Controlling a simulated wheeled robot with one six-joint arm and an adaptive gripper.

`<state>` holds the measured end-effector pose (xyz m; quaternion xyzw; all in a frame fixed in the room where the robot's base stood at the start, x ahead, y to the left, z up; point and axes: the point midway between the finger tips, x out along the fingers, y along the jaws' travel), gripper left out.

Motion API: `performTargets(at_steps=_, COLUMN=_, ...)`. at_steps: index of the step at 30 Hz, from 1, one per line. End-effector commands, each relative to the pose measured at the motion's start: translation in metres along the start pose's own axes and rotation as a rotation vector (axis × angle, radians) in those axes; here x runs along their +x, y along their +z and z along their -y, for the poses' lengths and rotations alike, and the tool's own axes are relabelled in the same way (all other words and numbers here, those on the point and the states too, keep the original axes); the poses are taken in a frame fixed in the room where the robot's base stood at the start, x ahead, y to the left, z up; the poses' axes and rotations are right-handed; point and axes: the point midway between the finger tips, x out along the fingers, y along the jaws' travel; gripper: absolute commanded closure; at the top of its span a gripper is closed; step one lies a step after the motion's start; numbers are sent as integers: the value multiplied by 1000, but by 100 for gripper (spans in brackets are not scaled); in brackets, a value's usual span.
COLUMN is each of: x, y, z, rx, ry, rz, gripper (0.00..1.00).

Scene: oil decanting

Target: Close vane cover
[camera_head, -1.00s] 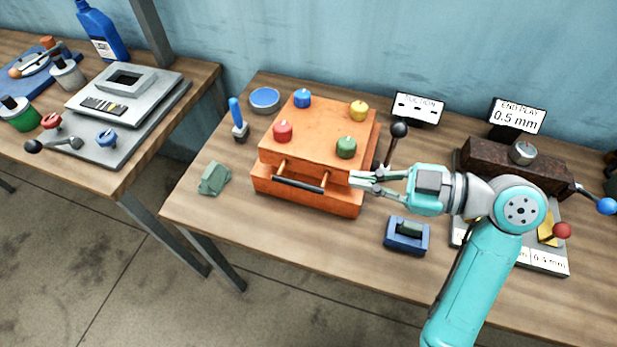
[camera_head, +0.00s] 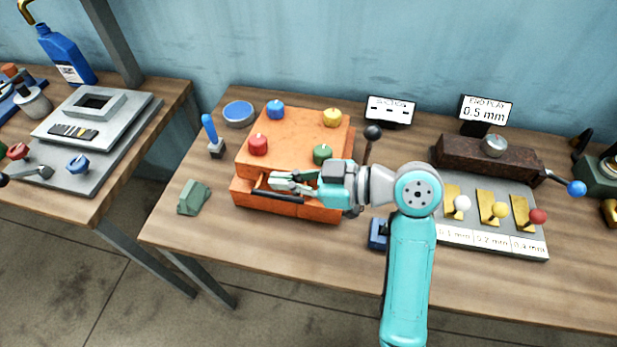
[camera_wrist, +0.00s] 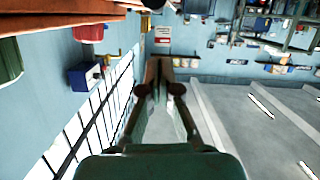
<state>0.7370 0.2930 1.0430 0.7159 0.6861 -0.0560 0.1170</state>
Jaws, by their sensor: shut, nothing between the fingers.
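The orange vane cover (camera_head: 293,139) lies on an orange housing (camera_head: 320,212) on the middle bench. Red (camera_head: 258,145), blue (camera_head: 276,109), yellow (camera_head: 332,117) and green (camera_head: 322,154) knobs stand on it. A gap shows along the front between cover and housing. A black bar handle (camera_head: 279,197) runs along that front. My gripper (camera_head: 273,182) is shut and empty, just above and in front of the bar, pointing left. I cannot tell if it touches the cover.
A green block (camera_head: 194,197) and a blue-handled brush (camera_head: 212,137) stand left of the housing. A black-knobbed lever (camera_head: 372,133) rises at its right. A gauge plate with coloured knobs (camera_head: 490,215) lies farther right.

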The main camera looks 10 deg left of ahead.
Motion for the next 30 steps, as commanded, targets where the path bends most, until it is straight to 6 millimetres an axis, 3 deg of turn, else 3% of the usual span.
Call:
performTargets(at_steps=1, x=1, y=12, z=0, rx=10, ry=1, rz=3, gripper=100)
performTargets(at_steps=6, x=4, y=29, z=0, rx=7, ry=1, rz=2, gripper=100)
performTargets(at_steps=23, x=7, y=39, z=1, rx=6, ry=2, rz=2, gripper=100)
performTargets(at_steps=30, x=14, y=68, z=11, rx=9, ry=0, rz=3, gripper=100)
